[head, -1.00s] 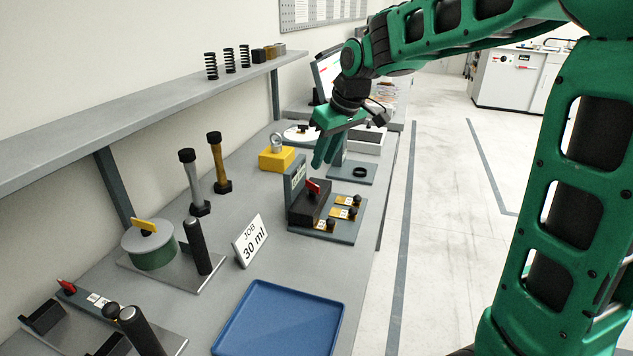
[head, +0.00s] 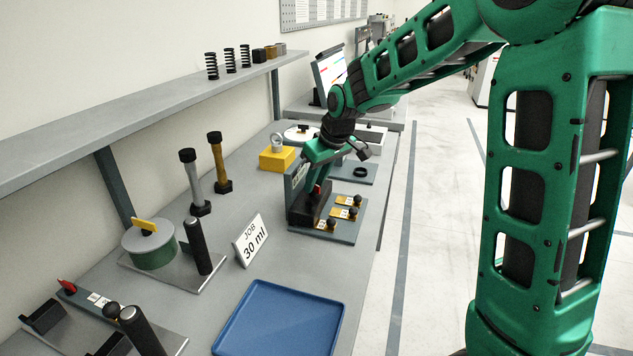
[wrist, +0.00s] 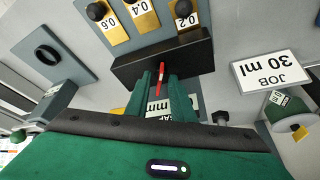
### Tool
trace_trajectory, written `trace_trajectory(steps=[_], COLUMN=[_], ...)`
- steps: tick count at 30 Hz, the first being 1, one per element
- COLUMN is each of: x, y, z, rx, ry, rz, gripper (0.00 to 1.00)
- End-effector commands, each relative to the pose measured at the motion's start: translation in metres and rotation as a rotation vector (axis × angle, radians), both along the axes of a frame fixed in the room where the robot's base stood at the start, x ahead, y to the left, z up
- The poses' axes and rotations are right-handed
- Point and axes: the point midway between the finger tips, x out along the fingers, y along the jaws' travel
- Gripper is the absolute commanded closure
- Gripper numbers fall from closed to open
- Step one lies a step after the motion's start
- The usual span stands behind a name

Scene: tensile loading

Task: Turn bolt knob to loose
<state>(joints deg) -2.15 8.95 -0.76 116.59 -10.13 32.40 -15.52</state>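A red lever knob (head: 316,190) sits on a black block (head: 301,216) on a grey station with an upright plate. In the wrist view the red knob (wrist: 161,78) lies between my gripper's (wrist: 164,78) two green fingers, which stand apart on either side of it. I cannot tell whether either finger touches it. In the head view my gripper (head: 319,186) points down at the block and partly hides the knob. A second red knob (head: 67,286) is on a fixture at the lower left. I cannot read which knob is the bolt's.
Labelled yellow plates with black knobs (head: 346,212) stand right beside the block. A yellow block with a ring (head: 277,158) is behind it. A JOB 30 ml sign (head: 251,240) and a blue tray (head: 279,318) are nearer. Bare bench lies left of the station.

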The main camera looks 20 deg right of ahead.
Motion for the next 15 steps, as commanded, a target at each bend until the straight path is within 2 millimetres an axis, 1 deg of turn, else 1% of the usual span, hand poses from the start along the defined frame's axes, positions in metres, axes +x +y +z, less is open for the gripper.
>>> trace_trajectory(steps=[1,2,3,6,7,9,15], x=[0.0,0.0,0.0,-0.0001,0.0,0.0,0.0003], y=[-0.0001,-0.0001,-0.0001,-0.0001,-0.0076,-0.0041,-0.0033], z=[0.0002,0.0002,0.0002,0.0003,0.0004,0.0003,0.0002], rx=[0.0,0.0,0.0,0.0,0.001,0.0,-0.002], ry=[0.0,0.0,0.0,0.0,0.0,0.0,0.001], rz=[0.0,0.0,0.0,0.0,-0.002,0.0,0.034], gripper=[0.91,0.98,1.0,1.0,1.0,1.0,1.0])
